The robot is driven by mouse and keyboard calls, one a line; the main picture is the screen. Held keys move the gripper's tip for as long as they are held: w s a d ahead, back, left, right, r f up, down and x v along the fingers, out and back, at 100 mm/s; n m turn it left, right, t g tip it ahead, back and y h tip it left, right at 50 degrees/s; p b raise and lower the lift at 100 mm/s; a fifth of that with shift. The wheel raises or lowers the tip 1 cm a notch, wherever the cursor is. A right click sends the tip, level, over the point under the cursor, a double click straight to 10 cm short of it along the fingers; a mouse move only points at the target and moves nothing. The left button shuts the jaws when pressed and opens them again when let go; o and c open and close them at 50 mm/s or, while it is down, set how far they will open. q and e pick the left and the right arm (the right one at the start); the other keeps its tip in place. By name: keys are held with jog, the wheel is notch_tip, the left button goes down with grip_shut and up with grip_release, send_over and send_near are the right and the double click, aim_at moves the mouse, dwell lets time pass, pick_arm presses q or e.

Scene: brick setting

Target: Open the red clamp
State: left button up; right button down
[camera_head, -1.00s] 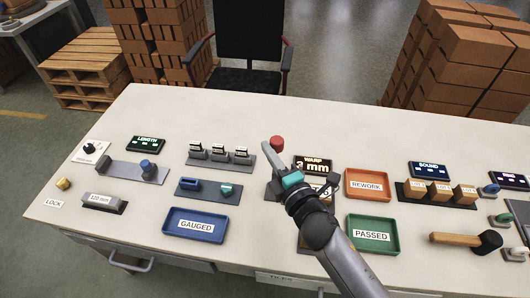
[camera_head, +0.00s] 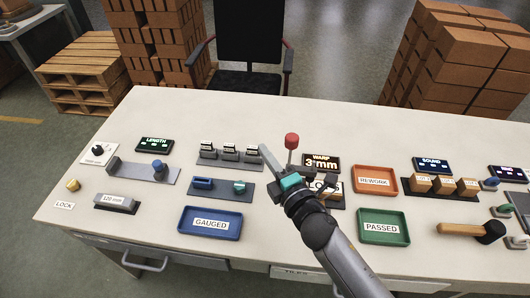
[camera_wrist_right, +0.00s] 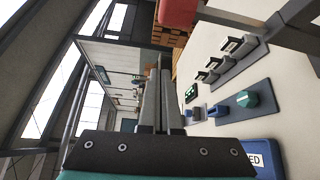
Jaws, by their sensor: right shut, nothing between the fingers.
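The red clamp shows as a red knob (camera_head: 291,140) on a thin upright stem, left of and above the "WARP 3 mm" display in the head view. Its base is hidden behind my right gripper. My right gripper (camera_head: 264,149) is shut and empty, with its fingertips just left of the stem and apart from the knob. In the wrist view, the shut fingers (camera_wrist_right: 160,62) point up the picture. A red part (camera_wrist_right: 178,13), likely the knob, is cut off at the top edge beside them. My left gripper is not in view.
The WARP display (camera_head: 322,162) and orange REWORK tray (camera_head: 391,187) stand right of the clamp. The green PASSED tray (camera_head: 405,238) and blue GAUGED tray (camera_head: 237,237) lie nearer. A rack of several grey blocks (camera_head: 230,165) is on the left. The table's far strip is clear.

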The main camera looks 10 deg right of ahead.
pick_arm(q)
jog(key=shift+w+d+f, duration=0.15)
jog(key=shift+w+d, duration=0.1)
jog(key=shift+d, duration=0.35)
pick_arm(e)
jog(key=d+v, duration=0.1)
jog(key=v, duration=0.8)
jog(key=shift+w+f, duration=0.15)
jog(key=shift+f, duration=0.15)
jog(key=shift+d, duration=0.1)
jog(key=shift+d, duration=0.1)
